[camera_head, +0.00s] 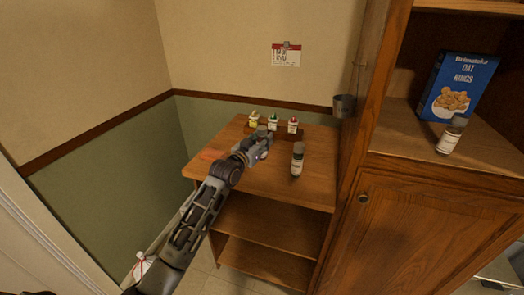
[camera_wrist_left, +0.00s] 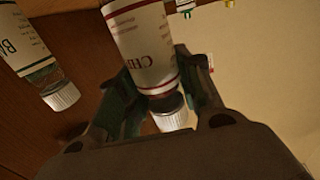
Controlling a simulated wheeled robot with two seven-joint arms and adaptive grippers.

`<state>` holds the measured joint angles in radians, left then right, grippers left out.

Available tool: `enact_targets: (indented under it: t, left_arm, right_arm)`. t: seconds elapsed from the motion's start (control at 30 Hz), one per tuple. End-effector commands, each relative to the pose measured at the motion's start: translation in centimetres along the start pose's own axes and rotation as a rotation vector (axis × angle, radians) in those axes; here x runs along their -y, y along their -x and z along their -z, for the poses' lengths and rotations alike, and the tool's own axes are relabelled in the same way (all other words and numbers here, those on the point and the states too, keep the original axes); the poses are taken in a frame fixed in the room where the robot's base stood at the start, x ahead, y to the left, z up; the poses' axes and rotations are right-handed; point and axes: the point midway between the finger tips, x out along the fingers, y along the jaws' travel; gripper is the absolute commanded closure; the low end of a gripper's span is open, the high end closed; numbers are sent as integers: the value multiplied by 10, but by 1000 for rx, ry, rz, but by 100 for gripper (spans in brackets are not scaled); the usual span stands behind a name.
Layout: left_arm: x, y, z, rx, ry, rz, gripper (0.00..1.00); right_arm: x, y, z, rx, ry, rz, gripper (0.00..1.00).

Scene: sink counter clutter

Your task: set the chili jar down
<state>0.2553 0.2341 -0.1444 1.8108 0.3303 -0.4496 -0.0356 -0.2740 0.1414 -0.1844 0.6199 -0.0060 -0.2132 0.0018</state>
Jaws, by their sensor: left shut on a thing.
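The chili jar (camera_wrist_left: 143,42) has a white label with dark red stripes, part of the word "CHI" and a pale cap. My left gripper (camera_wrist_left: 160,95) is shut on it, with one finger on either side of its cap end. The jar's far end is cut off by the top of the left wrist view. In the head view my left gripper (camera_head: 262,142) is above the wooden shelf unit's top (camera_head: 262,180), and I cannot make out the held jar there. Whether the jar touches the top, I cannot tell. My right gripper is not in view.
A grey-capped jar (camera_head: 298,160) stands right of the gripper. A green-labelled jar (camera_wrist_left: 30,52) shows in the left wrist view. Yellow (camera_head: 254,120), green (camera_head: 273,122) and red (camera_head: 292,126) small bottles stand behind. A faint reddish patch (camera_head: 211,155) marks the top's left, which is clear.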

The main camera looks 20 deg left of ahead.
Motion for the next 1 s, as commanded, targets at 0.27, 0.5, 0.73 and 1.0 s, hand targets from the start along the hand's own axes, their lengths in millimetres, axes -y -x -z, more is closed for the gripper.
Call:
enact_targets:
  t: [0.27, 0.5, 0.73, 1.0]
  left_arm:
    - [0, 0, -32, 2, 1, 0, 96]
    - [0, 0, -47, 1, 0, 0, 96]
    - [0, 0, -47, 0, 0, 0, 96]
    - [0, 0, -50, 1, 0, 0, 54]
  right_arm:
    - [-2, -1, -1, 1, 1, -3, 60]
    - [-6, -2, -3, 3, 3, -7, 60]
    - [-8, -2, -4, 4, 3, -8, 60]
    - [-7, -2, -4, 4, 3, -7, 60]
